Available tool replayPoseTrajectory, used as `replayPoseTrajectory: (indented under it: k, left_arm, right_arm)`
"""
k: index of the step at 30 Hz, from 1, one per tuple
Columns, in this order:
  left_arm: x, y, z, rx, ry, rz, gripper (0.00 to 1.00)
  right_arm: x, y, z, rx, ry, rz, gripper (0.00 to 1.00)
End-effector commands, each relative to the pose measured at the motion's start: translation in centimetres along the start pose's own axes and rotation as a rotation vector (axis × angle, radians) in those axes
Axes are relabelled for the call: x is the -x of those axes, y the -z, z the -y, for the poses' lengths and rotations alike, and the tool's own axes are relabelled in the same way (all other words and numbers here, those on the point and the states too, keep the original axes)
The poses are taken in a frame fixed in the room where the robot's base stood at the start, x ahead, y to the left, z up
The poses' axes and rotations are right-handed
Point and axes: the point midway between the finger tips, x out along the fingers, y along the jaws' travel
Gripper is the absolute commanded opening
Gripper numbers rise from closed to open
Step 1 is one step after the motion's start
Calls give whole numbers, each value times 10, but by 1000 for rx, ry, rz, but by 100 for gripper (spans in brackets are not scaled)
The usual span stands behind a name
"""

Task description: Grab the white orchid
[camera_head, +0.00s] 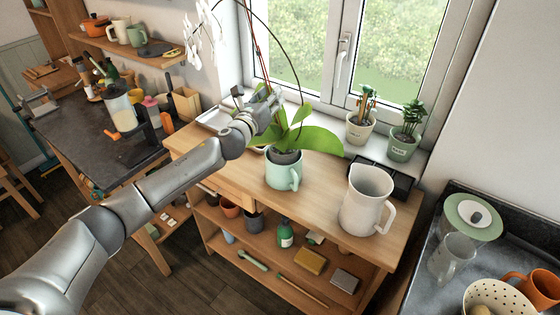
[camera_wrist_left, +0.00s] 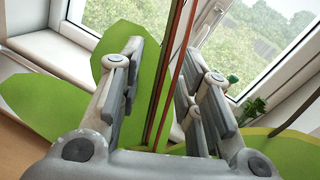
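The white orchid stands in a mint-green mug (camera_head: 281,174) on the wooden bench in the head view. Its broad green leaves (camera_head: 316,141) spread above the mug, its thin stems rise in front of the window, and white flowers (camera_head: 196,44) hang at the upper left. My left gripper (camera_head: 266,101) is at the lower stems, just above the leaves. In the left wrist view, the left gripper (camera_wrist_left: 166,85) is open, with the stems (camera_wrist_left: 172,80) between its fingers and gaps visible beside them. Leaves (camera_wrist_left: 135,50) lie behind the fingers. My right gripper is not in view.
A white pitcher (camera_head: 366,201) stands right of the mug on the bench (camera_head: 325,205). Two small potted plants (camera_head: 359,130) (camera_head: 404,147) stand on the windowsill. The window (camera_head: 320,45) is close behind the orchid. A dark counter with a sink area (camera_head: 425,275) is at the right.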

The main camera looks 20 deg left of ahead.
Motion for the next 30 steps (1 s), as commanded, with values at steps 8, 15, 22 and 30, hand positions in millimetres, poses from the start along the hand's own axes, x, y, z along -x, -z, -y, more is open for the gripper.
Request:
replayPoseTrajectory:
  k: [8,15,22,30]
  left_arm:
    - [-1,0,0,0,0,1,31]
    - [-1,0,0,0,0,1,0]
    - [-1,0,0,0,-1,1,0]
    - [-1,-2,0,0,0,3,0]
  right_arm:
    - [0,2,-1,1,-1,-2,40]
    - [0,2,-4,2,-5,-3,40]
    - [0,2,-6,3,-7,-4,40]
    - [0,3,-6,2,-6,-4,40]
